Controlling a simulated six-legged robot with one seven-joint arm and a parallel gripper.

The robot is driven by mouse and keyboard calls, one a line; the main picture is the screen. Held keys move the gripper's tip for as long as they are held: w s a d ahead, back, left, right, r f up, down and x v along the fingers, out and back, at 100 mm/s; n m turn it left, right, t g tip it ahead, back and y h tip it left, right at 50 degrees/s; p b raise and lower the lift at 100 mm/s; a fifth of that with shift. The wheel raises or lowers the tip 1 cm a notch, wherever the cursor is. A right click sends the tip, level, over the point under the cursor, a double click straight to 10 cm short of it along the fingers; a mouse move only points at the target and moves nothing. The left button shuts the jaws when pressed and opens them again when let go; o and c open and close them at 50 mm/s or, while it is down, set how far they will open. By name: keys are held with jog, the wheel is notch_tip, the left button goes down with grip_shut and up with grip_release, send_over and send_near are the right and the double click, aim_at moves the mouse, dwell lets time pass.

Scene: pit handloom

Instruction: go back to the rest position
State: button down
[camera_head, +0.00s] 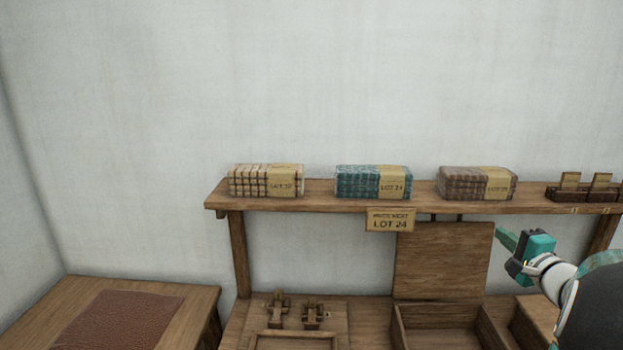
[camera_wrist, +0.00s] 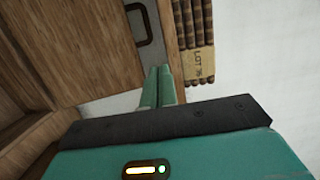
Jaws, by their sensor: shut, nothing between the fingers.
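My gripper (camera_head: 507,240) is at the right of the head view, in front of the wall below the shelf and to the right of an upright wooden panel. In the wrist view its two teal fingers (camera_wrist: 158,88) lie together, shut with nothing between them. I cannot tell whether the fingertips touch anything.
A wooden shelf (camera_head: 320,197) carries bundles labelled LOT, including a teal one (camera_head: 357,181), and a small rack (camera_head: 583,193) at right. A LOT 24 sign (camera_head: 390,220) hangs below. Beneath are the upright panel (camera_head: 443,262) and an open wooden box (camera_head: 398,330). A table (camera_head: 205,298) stands left.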

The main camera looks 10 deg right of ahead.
jog(key=s+a+f+n+g+y, duration=0.1)
jog(key=a+n+g+y, duration=0.8)
jog(key=a, duration=2.2)
jog(key=s+a+f+n+g+h, duration=0.1)
jog(key=s+a+f+n+h, duration=0.1)
jog(key=s+a+n, duration=0.3)
jog(key=s+a+f+n+g+h, duration=0.2)
jog(key=s+a+n+h, duration=0.3)
jog(key=s, duration=0.7)
jog(key=shift+a+f, duration=0.35)
jog(key=shift+f, duration=0.1)
